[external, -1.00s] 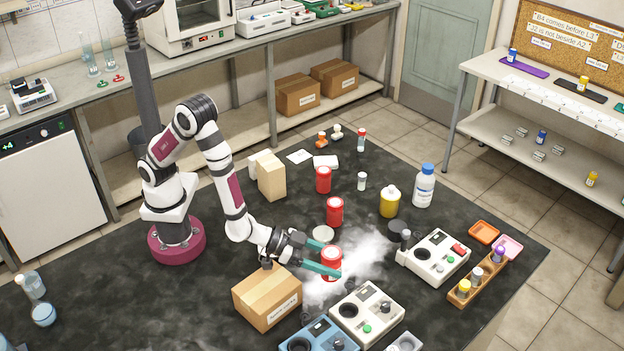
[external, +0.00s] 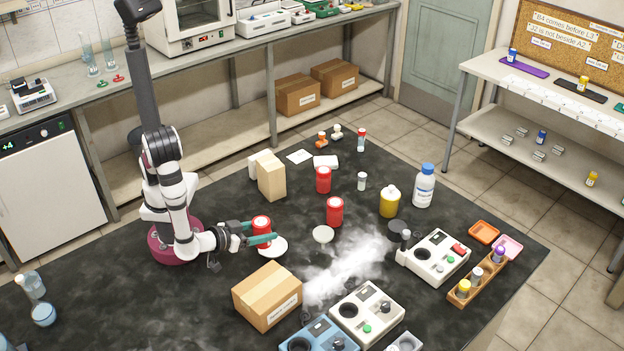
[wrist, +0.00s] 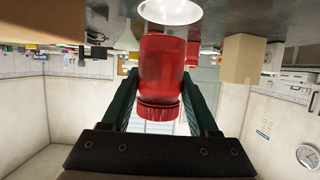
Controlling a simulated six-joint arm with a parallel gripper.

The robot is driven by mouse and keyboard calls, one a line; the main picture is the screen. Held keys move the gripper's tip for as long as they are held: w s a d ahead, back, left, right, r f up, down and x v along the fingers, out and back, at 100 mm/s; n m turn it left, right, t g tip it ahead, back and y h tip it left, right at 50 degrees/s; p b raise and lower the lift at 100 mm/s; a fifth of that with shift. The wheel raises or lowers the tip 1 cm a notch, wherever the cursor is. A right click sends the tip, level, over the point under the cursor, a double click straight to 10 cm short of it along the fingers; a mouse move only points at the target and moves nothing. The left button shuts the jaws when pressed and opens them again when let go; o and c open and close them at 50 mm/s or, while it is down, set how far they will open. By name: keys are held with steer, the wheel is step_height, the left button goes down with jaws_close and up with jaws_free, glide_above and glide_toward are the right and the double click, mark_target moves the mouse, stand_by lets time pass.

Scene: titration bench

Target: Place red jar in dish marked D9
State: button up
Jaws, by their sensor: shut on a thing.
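My gripper (external: 255,233) is shut on a red jar (external: 262,225) with a pale lid top and holds it upright. In the wrist view, which appears upside down, the jar (wrist: 163,75) sits between the two green fingers. A white dish (external: 279,248) lies just below and right of the jar, partly hidden by it; the dish (wrist: 170,12) also shows beyond the jar's base in the wrist view. I cannot tell whether the jar touches it. Another white dish (external: 323,234) lies farther right, empty. No D9 marking is readable. Two more red jars (external: 335,212) (external: 323,180) stand behind.
A cardboard box (external: 267,295) stands in front of my gripper. White vapour (external: 345,268) drifts right of it, near a white instrument (external: 366,313). A tan block (external: 271,176) stands behind. A yellow jar (external: 390,202) and a white bottle (external: 424,186) stand to the right.

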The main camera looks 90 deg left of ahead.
steer(key=w+a+f, duration=0.1)
steer(key=a+f, duration=0.1)
steer(key=shift+w+a, duration=0.4)
step_height(320, 180, down, 4)
steer(key=shift+w+a+f, duration=0.1)
steer(key=shift+w+f, duration=0.05)
steer(key=o, duration=1.3)
steer(key=shift+o, duration=0.2)
steer(key=v, duration=1.2)
